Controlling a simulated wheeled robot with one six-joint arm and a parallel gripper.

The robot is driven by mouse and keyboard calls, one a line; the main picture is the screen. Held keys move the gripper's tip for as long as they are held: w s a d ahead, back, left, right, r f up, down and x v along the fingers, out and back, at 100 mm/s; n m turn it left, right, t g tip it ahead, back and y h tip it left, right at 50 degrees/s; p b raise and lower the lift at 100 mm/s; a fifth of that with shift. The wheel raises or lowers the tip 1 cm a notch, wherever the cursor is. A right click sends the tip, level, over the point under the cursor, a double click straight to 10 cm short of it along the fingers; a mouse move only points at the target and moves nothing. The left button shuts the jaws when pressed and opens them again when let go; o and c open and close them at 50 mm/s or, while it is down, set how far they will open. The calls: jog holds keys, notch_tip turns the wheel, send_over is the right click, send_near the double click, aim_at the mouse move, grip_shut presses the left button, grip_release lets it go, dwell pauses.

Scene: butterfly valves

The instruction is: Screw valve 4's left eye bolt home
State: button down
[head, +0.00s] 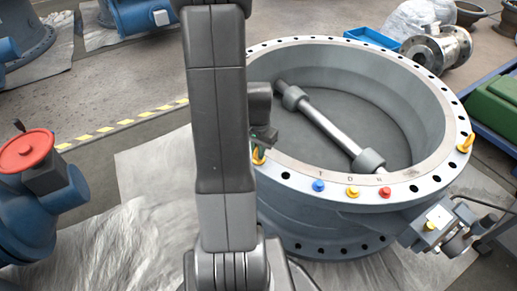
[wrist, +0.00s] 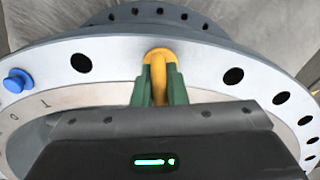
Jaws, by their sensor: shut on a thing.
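The large grey butterfly valve (head: 290,185) lies flat with its drilled flange upward. My gripper (head: 262,145) reaches down over the left side of the flange. Its green fingers (wrist: 158,91) are shut on the yellow left eye bolt (wrist: 157,62), one on each side of the ring. In the head view the eye bolt (head: 259,157) shows just below the fingers. It stands at the flange; its thread is hidden, so I cannot tell how deep it sits. A second yellow eye bolt (head: 466,143) stands on the flange's right side.
Blue (head: 319,186), yellow (head: 352,192) and red (head: 385,192) plugs stand along the front flange. A shaft (head: 325,125) crosses the bore. A grey actuator (head: 436,226) juts out front right. A blue valve with a red cap (head: 27,151) stands at left.

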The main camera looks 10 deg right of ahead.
jog(key=m, duration=0.5)
jog(key=shift+w+m+p, duration=0.1)
jog(key=shift+m+p, duration=0.2)
jog(key=shift+p, duration=0.1)
jog(key=m, duration=0.6)
jog(key=shift+w+p, duration=0.1)
jog(key=shift+p, duration=0.2)
jog(key=m, duration=0.4)
jog(key=shift+w+m, duration=0.1)
jog(key=shift+m, duration=0.3)
jog(key=shift+m+p, duration=0.3)
jog(key=shift+m, duration=1.3)
jog(key=c, duration=1.5)
grip_release()
jog(key=shift+o, duration=0.2)
